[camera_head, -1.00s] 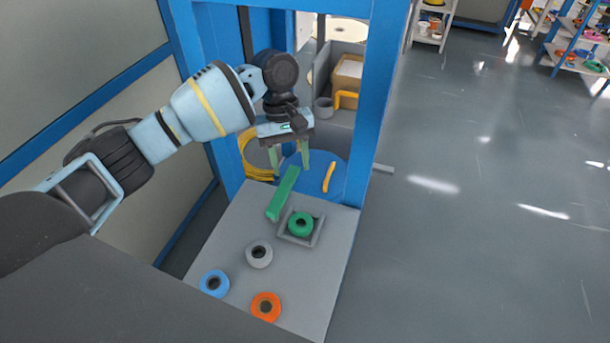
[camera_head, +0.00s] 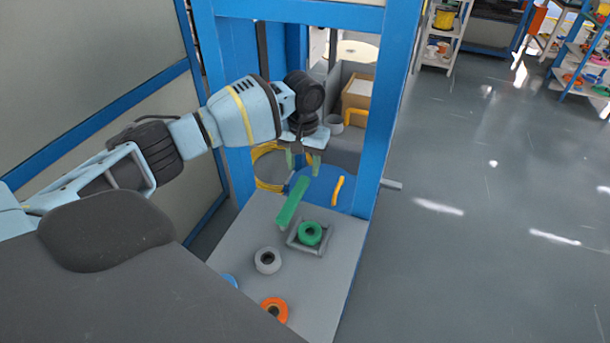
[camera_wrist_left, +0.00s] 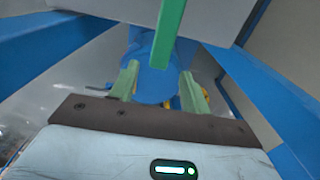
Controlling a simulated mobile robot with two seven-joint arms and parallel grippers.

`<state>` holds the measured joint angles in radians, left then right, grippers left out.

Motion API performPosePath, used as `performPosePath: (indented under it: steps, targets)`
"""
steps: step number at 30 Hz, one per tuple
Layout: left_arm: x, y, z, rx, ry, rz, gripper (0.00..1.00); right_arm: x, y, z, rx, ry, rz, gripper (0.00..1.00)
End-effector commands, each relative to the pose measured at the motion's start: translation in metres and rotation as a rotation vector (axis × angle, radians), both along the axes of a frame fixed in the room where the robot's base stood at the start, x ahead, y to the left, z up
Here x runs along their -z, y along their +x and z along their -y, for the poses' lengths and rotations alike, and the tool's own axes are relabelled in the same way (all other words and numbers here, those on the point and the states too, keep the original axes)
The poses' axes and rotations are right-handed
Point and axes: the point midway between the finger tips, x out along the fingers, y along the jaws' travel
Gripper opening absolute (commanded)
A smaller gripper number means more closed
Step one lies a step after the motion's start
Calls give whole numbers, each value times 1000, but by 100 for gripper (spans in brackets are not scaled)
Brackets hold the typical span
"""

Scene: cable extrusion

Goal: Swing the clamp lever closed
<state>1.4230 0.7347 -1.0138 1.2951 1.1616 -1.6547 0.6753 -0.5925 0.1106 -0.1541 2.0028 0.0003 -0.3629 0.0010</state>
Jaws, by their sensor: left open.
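A green bar (camera_head: 292,202), which looks like the clamp lever, reaches over the far edge of the grey tabletop (camera_head: 235,236). It also shows in the left wrist view (camera_wrist_left: 168,35), at the top centre. My left gripper (camera_head: 303,163) is open, its two green fingers spread and empty, just beyond the bar's far end. In the wrist view the fingers (camera_wrist_left: 160,82) stand apart, with a blue round surface (camera_wrist_left: 152,60) behind them. I cannot tell whether the bar touches a finger. A short yellow-orange handle (camera_head: 338,190) lies over the blue disc (camera_head: 325,197). My right gripper does not show.
A green ring (camera_head: 310,233) sits in a grey square holder (camera_head: 291,243). Grey (camera_head: 267,261), orange (camera_head: 274,309) and partly hidden blue (camera_head: 231,280) rings lie nearer. Blue frame posts (camera_head: 391,105) flank the work area. A yellow cable coil (camera_head: 264,178) is behind the table.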

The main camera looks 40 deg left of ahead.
Motion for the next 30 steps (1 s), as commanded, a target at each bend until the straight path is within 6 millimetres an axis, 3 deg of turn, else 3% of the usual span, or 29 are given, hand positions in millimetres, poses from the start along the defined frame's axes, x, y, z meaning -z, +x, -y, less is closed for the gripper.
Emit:
performPosePath:
  steps: [3,9,20,30]
  targets:
    - [20,-1,0,0,0,-3,47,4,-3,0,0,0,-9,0]
    - [38,-1,0,0,-1,-3,47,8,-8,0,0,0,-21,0]
    - [41,0,0,0,-1,-1,46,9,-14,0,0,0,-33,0]
    - [41,0,0,0,-1,-1,1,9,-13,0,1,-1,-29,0]
